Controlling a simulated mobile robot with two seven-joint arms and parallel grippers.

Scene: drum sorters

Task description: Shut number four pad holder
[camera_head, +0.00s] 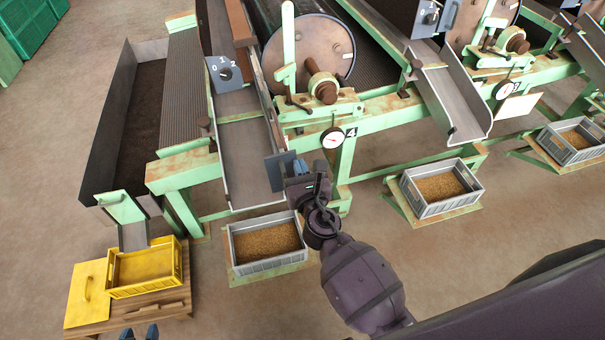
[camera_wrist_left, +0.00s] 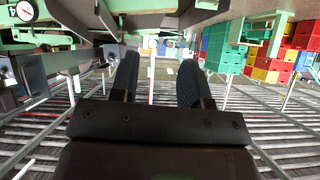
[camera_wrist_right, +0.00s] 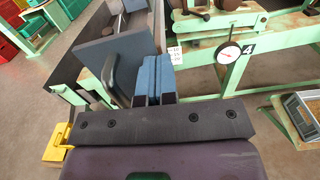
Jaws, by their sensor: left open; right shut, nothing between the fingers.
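The number four sign (camera_head: 351,133) is on the green frame beside a round dial (camera_head: 333,138). Above it is a drum end with a pale green upright lever (camera_head: 289,45) and a rusty shaft. I cannot tell for sure which part is the pad holder. My right gripper (camera_head: 291,163) is at the lower end of the steel chute. A grey flat plate (camera_wrist_right: 108,58) is left of its fingers, close to them; contact is unclear. The right fingers (camera_wrist_right: 153,78) are together and empty. My left gripper (camera_head: 139,333) is open and empty at the bottom edge; its fingers (camera_wrist_left: 157,82) stand apart.
A grey crate of grains (camera_head: 265,262) stands below the right gripper, another (camera_head: 405,187) to its right. A yellow crate (camera_head: 112,284) is on a wooden pallet at lower left. A switch panel marked 0 1 2 (camera_head: 214,73) is above the chute. Bare floor lies between.

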